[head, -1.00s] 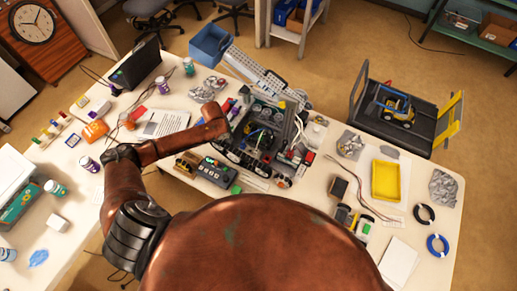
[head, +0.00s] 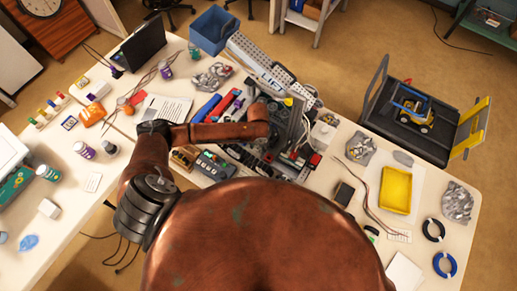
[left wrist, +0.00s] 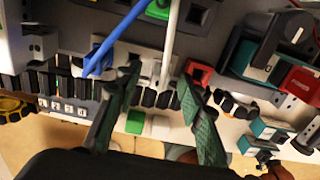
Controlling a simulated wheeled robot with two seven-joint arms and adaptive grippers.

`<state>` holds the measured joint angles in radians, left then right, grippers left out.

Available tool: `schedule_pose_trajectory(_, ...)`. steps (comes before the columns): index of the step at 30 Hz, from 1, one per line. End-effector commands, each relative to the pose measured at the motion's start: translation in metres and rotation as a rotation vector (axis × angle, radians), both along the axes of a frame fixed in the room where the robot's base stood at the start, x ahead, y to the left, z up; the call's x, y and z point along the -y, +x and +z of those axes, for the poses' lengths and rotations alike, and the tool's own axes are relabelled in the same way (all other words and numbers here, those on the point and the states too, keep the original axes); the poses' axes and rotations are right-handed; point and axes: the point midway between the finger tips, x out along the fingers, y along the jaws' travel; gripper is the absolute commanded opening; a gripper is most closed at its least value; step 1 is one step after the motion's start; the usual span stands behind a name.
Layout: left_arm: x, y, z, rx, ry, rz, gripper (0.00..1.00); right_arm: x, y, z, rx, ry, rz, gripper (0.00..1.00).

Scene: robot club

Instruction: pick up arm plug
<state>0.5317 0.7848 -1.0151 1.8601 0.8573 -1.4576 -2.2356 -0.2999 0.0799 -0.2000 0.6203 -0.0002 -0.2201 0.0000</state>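My left gripper (left wrist: 158,75) is open over the open-topped robot chassis (head: 296,122), its two green fingers apart. In the left wrist view, a white cable (left wrist: 172,40) runs down between the fingertips to a row of pale and black connectors (left wrist: 150,95). A blue cable (left wrist: 112,38) ends at a plug just left of the left finger. No label shows which plug is the arm plug. In the head view my left forearm reaches over the chassis and hides part of its inside and most of the gripper. My right gripper is not in view.
A red part (left wrist: 301,80) and teal-and-grey blocks stand right of the fingers. On the table are a blue bin (head: 214,30), a yellow tray (head: 397,190), crumpled foil (head: 458,202) and a handheld meter (head: 214,165). Bare tabletop shows at the right.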

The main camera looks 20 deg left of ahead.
Motion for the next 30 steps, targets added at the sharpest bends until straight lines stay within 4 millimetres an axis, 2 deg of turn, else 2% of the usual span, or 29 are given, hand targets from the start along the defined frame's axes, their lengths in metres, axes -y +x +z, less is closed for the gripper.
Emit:
schedule_pose_trajectory(4,0.0003,0.0,-0.0134,0.0,0.001,0.0,0.35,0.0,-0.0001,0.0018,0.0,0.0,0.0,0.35)
schedule_pose_trajectory(11,0.0007,0.001,-0.015,0.002,0.001,-0.003,0.35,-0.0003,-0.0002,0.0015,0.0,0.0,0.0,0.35)
schedule_pose_trajectory(26,0.0004,0.0011,-0.0147,0.002,0.001,-0.002,0.02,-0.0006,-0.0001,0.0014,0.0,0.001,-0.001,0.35)
schedule_pose_trajectory(30,0.0004,0.0012,-0.0146,0.002,0.002,-0.002,0.0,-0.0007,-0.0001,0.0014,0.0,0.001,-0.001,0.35)
